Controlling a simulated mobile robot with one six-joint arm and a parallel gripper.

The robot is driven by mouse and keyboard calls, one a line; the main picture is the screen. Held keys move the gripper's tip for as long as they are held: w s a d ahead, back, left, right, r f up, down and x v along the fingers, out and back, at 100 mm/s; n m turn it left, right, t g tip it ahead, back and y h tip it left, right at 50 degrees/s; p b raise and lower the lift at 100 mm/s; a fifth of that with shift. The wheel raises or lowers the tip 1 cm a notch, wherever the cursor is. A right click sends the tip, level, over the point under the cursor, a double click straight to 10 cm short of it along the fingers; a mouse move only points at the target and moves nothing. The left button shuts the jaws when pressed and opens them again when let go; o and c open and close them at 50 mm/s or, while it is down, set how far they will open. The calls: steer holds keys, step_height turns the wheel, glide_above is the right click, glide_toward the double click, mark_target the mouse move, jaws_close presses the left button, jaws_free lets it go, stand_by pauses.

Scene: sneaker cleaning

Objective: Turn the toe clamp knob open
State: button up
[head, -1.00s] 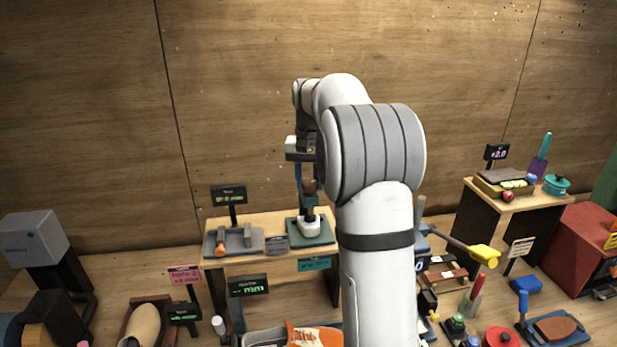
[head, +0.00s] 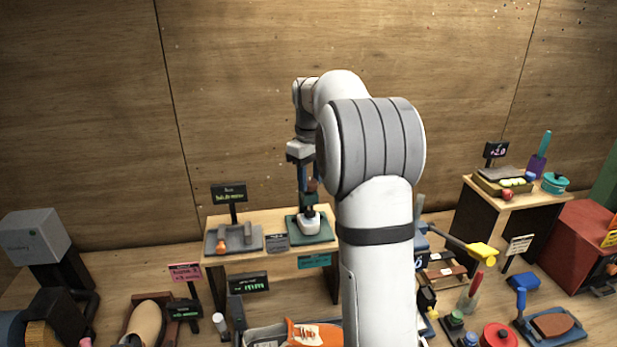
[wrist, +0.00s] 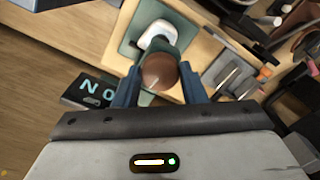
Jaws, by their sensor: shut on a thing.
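The toe clamp knob is a brown round knob (wrist: 160,72), seen in the wrist view between the two blue fingers of my gripper (wrist: 160,85). My gripper (head: 308,188) points down and is shut on the knob. In the head view the knob (head: 312,184) shows as a small brown patch, partly covered by the fingers. Below it a white shoe-like piece (head: 309,226) sits on a green base plate (head: 325,234), and it also shows in the wrist view (wrist: 157,36). The clamp's lower parts are partly hidden by the knob and fingers.
The clamp stands on a wooden bench (head: 280,257). A grey tray (head: 216,245) with an orange-handled tool lies to its left, with a dark sign (head: 229,194) behind. A low desk (head: 473,215) stands at the right. The floor in front is crowded.

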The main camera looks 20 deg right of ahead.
mark_target(309, 181)
steer(key=shift+w+r+n, duration=0.15)
steer(key=shift+r+n, duration=0.1)
steer(key=shift+n, duration=0.65)
steer(key=o, duration=1)
steer(key=shift+f, duration=0.2)
step_height(309, 181, up, 8)
steer(key=shift+f+b, duration=0.1)
steer(key=shift+b, duration=0.45)
